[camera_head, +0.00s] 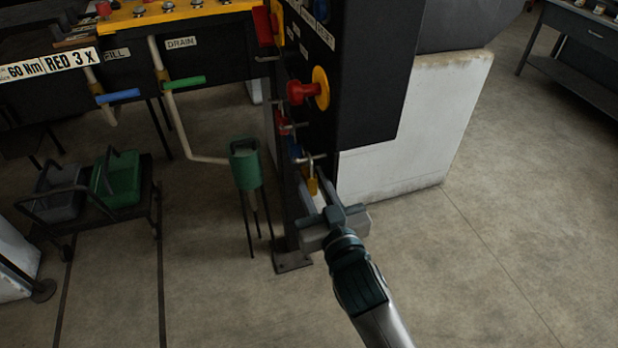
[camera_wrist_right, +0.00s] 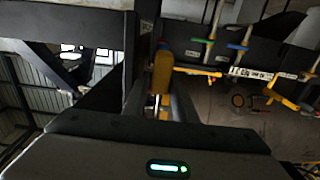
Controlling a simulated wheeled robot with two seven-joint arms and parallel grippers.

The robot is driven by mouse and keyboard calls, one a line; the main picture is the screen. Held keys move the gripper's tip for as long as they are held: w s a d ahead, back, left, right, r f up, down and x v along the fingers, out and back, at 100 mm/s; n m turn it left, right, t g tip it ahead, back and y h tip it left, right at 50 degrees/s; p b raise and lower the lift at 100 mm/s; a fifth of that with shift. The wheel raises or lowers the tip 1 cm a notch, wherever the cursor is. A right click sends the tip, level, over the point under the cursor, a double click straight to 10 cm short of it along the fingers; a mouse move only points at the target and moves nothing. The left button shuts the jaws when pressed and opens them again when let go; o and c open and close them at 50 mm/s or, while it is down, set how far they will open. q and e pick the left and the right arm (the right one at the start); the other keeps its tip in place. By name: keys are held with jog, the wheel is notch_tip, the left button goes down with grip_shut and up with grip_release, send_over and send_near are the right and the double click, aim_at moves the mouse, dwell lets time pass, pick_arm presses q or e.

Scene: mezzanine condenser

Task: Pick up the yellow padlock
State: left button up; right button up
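The yellow padlock (camera_head: 312,186) hangs from a short peg on the dark post, below the red and yellow knob. My right gripper (camera_head: 323,193) is just in front of it, reaching up from the lower right. In the right wrist view the padlock (camera_wrist_right: 162,73) is upright and shows in the gap between the fingers of my right gripper (camera_wrist_right: 160,98). The fingers look open, and I cannot tell whether either touches the padlock. The lower part of the padlock is partly hidden by the gripper in the head view. My left gripper is not in view.
A red knob on a yellow disc (camera_head: 308,91) juts out above the padlock. A green cylinder on thin legs (camera_head: 246,168) stands left of the post. A cart with a green bin (camera_head: 118,180) is at the left.

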jog(key=p+x, duration=0.1)
jog(key=x, duration=0.4)
jog(key=shift+w+a, duration=0.1)
jog(key=shift+w, duration=0.2)
grip_shut()
